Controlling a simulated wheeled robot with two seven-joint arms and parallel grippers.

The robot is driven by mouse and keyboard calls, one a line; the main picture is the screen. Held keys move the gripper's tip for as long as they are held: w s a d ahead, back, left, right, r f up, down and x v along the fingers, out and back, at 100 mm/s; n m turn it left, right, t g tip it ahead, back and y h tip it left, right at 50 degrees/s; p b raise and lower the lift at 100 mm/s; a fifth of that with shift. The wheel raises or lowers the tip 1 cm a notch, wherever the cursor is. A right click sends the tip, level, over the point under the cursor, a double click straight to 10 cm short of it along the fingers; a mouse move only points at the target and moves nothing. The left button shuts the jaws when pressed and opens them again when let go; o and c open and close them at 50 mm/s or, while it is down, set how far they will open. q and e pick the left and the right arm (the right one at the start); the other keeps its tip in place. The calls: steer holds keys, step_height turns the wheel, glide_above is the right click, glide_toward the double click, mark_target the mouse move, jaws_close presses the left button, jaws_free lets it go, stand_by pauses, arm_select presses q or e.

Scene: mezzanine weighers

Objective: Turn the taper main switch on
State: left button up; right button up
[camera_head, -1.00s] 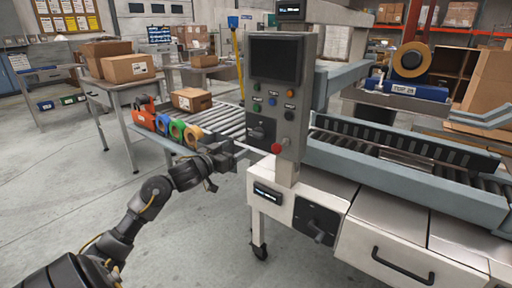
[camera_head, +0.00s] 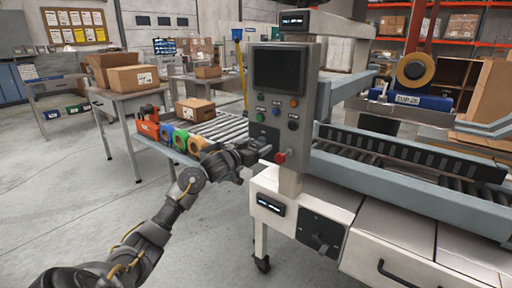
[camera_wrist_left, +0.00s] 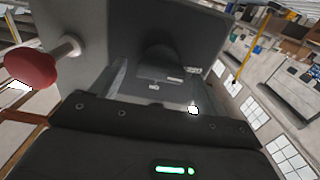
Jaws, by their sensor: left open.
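The taper's grey control panel (camera_head: 280,75) stands upright at the middle of the head view, with a dark screen and coloured buttons. A black rotary switch (camera_head: 264,133) sits low on it, partly hidden by my left gripper (camera_head: 258,160). In the left wrist view the black switch knob (camera_wrist_left: 165,52) stands on a dark plate with small labels. My left gripper is open, its fingers either side of the knob's line, and I cannot tell whether they touch it. The red mushroom button (camera_head: 281,157) is close by, and it also shows in the wrist view (camera_wrist_left: 32,69). My right gripper is out of view.
Open floor lies at the lower left.

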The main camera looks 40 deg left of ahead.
arm_select(q)
steer(key=shift+w, duration=0.2)
steer(key=c, duration=1)
